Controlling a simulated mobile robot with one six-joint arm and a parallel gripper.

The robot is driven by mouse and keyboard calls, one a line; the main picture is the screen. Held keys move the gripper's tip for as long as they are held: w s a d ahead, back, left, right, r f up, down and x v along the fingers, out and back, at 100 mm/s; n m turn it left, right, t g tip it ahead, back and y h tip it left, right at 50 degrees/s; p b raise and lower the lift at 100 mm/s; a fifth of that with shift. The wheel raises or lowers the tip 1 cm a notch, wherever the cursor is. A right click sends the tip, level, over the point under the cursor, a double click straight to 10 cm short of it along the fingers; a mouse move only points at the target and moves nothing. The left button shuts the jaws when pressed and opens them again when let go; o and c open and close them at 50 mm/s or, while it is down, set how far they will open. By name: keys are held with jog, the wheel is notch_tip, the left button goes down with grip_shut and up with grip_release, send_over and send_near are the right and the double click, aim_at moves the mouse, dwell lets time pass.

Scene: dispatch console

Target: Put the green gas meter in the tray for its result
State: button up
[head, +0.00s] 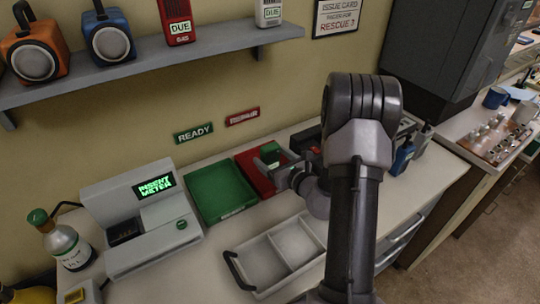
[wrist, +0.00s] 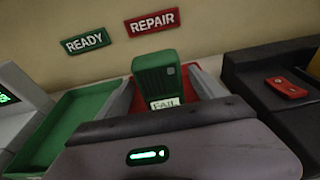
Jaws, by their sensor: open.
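The green gas meter (wrist: 158,75) stands upright between the two fingers of my gripper (wrist: 165,98) in the wrist view, with a label reading FAIL on its lower front. In the head view the meter (head: 269,152) shows partly behind my gripper (head: 279,168). The gripper is open. The red tray (head: 250,168) lies below the REPAIR sign (wrist: 152,22), and its red rim (wrist: 208,82) shows around the meter. The meter appears to be in this tray, but its base is hidden. The green tray (head: 218,190), under the READY sign (head: 193,133), is empty.
The test console (head: 140,220) at left displays INSERT METER and its slot looks empty. A white divided tray (head: 275,255) lies in front. A black case (wrist: 265,75) with a red object (wrist: 287,87) stands right of the red tray. A shelf (head: 150,62) holds several devices above.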

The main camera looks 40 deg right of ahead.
jog(key=s, duration=0.3)
jog(key=s+r, duration=0.1)
jog(key=s, duration=0.3)
jog(key=s+r+p, duration=0.1)
jog(key=s, duration=0.2)
jog(key=shift+s+a, duration=0.2)
jog(key=shift+a, duration=0.1)
jog(key=a+r+n+g+y, duration=0.1)
jog(key=a+r+n+y, duration=0.25)
jog(key=a, duration=0.35)
jog(key=w+a+r+n+g+y, duration=0.1)
jog(key=a+r+n+g+y, duration=0.1)
jog(key=a+r+n+y, duration=0.3)
jog(key=a+r+n+g+y, duration=0.1)
jog(key=a+n, duration=0.2)
jog(key=a, duration=0.5)
jog(key=s+a+r+n+g, duration=0.3)
jog(key=s+a+n+g, duration=0.5)
jog(key=s+a+n, duration=0.4)
jog(key=s+d+r+n+t+h, duration=0.2)
jog(key=s+n+h, duration=0.3)
jog(key=n, duration=0.3)
jog(key=shift+s+d+r+n+h, duration=0.2)
jog(key=shift+d+r+n+h, duration=0.15)
jog(key=shift+d+r+h, duration=0.35)
jog(key=shift+d+f, duration=0.1)
jog(key=shift+f, duration=0.05)
